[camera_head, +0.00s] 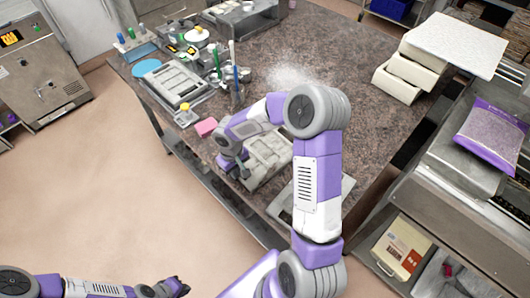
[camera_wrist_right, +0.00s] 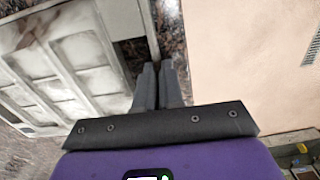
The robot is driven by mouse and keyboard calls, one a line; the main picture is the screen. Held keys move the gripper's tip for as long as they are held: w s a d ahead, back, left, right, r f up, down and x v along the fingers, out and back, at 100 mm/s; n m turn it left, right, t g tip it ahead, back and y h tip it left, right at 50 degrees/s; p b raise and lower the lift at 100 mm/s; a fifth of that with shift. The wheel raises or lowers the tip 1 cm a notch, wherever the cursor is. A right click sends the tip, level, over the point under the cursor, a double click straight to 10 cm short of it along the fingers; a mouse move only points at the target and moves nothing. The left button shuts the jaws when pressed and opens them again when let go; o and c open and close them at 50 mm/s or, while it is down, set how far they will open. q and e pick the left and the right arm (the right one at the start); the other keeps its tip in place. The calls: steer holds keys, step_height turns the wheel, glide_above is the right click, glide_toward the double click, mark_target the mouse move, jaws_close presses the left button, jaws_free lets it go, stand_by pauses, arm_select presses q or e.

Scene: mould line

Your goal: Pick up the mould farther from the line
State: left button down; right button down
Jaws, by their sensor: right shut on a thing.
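A pale grey mould (camera_head: 268,152) with several rectangular cavities lies near the table's front edge, partly hidden behind my right arm. It also fills the left of the right wrist view (camera_wrist_right: 70,62). My right gripper (camera_head: 243,172) is at its near-left edge. In the right wrist view its two fingers (camera_wrist_right: 159,68) are close together at the mould's rim, shut on it.
A pink block (camera_head: 206,127) lies beside the held mould. Bottles and tools stand at the back left. White bins (camera_head: 408,75) are at the right, near a purple bag (camera_head: 494,135).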

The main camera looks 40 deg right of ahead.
step_height(320, 180, up, 14)
steer(key=p, duration=0.4)
stand_by(0.5)
